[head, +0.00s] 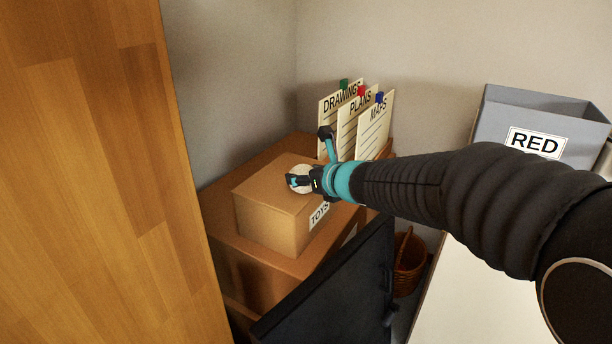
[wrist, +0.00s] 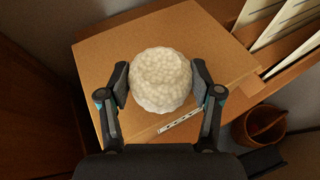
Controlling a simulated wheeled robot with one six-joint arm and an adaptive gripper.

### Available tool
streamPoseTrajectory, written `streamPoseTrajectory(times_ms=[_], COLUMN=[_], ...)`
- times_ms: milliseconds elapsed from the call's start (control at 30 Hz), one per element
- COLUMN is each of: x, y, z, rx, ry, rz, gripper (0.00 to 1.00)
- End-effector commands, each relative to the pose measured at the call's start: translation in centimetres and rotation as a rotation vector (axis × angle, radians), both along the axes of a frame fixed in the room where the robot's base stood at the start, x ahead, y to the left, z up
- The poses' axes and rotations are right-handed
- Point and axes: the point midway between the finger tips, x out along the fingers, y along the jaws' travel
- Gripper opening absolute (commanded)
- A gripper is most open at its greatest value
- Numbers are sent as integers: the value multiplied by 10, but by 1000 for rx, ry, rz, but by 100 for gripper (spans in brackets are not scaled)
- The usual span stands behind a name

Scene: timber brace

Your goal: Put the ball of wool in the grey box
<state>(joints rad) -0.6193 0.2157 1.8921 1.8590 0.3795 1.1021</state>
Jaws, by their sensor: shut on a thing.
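The ball of wool (wrist: 161,79) is cream-white and bumpy. It is at the top of a brown cardboard box labelled TOYS (head: 262,207). My gripper (wrist: 160,84) has one finger on each side of the ball and is shut on it. In the head view my gripper (head: 302,181) and arm partly cover the ball (head: 298,174). I cannot tell whether the ball still touches the cardboard. A grey box labelled RED (head: 492,120) stands at the right, and its inside is mostly hidden.
The cardboard box is on a wooden cabinet (head: 222,200). Cards labelled DRAWINGS (head: 328,109), PLANS (head: 352,125) and MAPS (head: 374,128) stand behind it. A wicker basket (head: 409,265) is lower down, beside a dark panel (head: 335,290). A wooden panel (head: 100,180) fills the left.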

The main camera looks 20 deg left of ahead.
Motion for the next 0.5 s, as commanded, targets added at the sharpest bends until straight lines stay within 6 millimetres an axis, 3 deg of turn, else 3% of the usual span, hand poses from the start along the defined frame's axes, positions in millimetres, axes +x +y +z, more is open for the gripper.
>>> streamPoseTrajectory(times_ms=[133, 167, 233, 500], x=[0, 0, 0, 0], y=[0, 0, 0, 0], z=[-4, -3, -3, -3], rx=[0, 0, 0, 0], ry=[0, 0, 0, 0], rz=[0, 0, 0, 0], gripper=[30, 69, 87, 90])
